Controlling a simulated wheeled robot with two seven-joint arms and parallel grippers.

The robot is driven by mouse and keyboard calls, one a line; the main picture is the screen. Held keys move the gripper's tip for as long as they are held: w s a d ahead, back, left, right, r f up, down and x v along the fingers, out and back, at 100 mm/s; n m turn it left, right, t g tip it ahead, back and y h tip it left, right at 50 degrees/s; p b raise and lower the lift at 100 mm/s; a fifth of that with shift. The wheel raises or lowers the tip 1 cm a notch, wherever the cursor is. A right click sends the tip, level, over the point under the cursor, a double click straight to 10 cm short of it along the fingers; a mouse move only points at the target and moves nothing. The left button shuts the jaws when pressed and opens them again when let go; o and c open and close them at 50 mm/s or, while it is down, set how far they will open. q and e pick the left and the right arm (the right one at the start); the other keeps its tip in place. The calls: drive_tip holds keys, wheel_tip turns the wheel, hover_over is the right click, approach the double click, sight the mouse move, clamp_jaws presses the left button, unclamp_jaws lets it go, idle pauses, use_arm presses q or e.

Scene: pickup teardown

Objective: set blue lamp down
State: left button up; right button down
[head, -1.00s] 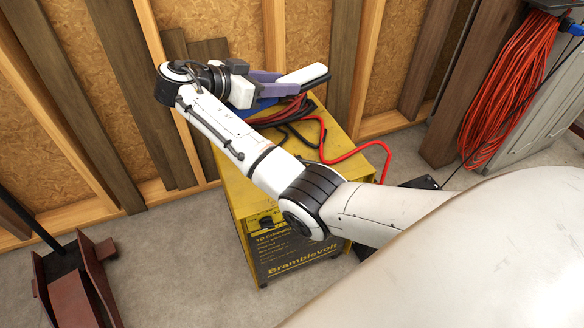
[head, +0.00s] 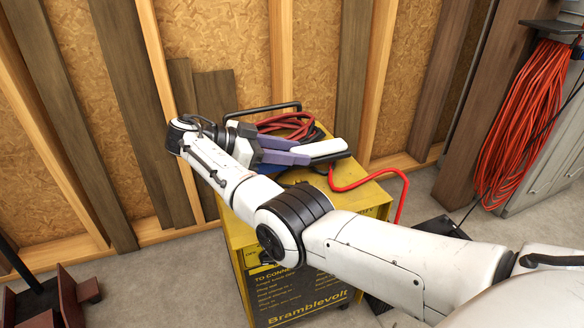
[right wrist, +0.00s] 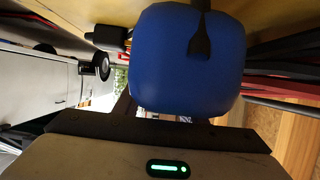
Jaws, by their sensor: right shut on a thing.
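The blue lamp (right wrist: 188,62) shows large in the right wrist view as a rounded blue body with a black fitting on it. In the head view only a bit of blue (head: 262,170) shows beside and below my right gripper (head: 318,152), and the rest is hidden. My right gripper, with purple and white fingers, is shut on the lamp over the top of the yellow Bramblevolt charger (head: 372,197). I cannot tell whether the lamp touches the charger top. My left gripper is out of view.
Red and black cables (head: 290,124) lie coiled at the back of the charger top, by a black handle (head: 262,108). A red cable (head: 400,190) hangs over its right side. A plank wall stands behind. An orange cord coil (head: 520,120) hangs at right. Dark red metal stands (head: 75,300) are lower left.

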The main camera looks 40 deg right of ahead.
wheel_tip(320, 180, down, 3)
drive_tip(key=shift+r+b, duration=0.1)
drive_tip(key=shift+b, duration=0.55)
drive_tip(key=c, duration=1.1)
unclamp_jaws()
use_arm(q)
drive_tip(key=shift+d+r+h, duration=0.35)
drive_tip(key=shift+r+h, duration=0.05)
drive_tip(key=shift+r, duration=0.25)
